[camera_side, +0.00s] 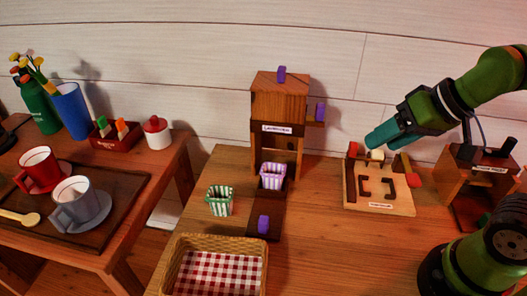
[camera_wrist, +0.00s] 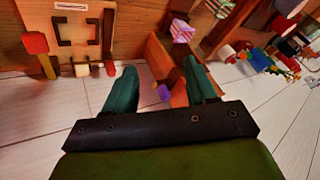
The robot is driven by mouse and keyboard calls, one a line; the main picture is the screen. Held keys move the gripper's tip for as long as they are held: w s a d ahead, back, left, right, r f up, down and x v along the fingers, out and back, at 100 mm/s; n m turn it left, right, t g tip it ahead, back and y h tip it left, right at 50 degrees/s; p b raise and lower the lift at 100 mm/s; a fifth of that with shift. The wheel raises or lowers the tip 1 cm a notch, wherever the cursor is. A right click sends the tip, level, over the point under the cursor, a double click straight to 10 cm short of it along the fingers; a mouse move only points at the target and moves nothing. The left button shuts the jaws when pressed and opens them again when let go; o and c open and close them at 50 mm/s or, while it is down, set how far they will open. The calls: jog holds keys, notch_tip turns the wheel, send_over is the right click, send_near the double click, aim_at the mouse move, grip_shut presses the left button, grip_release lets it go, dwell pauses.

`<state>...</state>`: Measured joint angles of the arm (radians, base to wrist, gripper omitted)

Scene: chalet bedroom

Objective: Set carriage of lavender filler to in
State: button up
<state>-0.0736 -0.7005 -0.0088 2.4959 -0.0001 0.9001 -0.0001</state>
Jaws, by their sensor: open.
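The lavender filler (camera_side: 279,104) is a wooden tower with a small label, a purple knob on top and another on its right side. Its carriage (camera_side: 266,208) is a dark flat slide reaching out from the tower's foot towards the front, with a purple knob (camera_side: 263,224) at its front end. A purple-striped cup (camera_side: 272,176) is at the tower end of the carriage; it also shows in the wrist view (camera_wrist: 182,31). My gripper (camera_side: 384,137) is open and empty, right of the filler and above the back of a wooden board; its teal fingers show in the wrist view (camera_wrist: 160,84).
The wooden board (camera_side: 378,203) with a dark bracket pattern and coloured blocks lies below my gripper. A green-striped cup (camera_side: 220,201) stands left of the carriage, and a basket with checked cloth (camera_side: 216,270) in front. Another wooden stand (camera_side: 478,184) is at right. Table between carriage and board is clear.

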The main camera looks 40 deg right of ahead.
jog(key=w+a+f+g, duration=0.1)
jog(key=w+a+g, duration=0.15)
jog(key=a, duration=0.25)
jog(key=m+g+h, duration=0.3)
jog(key=m+g, duration=0.1)
jog(key=m, duration=2)
send_over(264, 220)
notch_tip(264, 220, down, 4)
jog(key=f, duration=0.1)
notch_tip(264, 220, down, 16)
jog(key=shift+r, duration=0.15)
grip_shut()
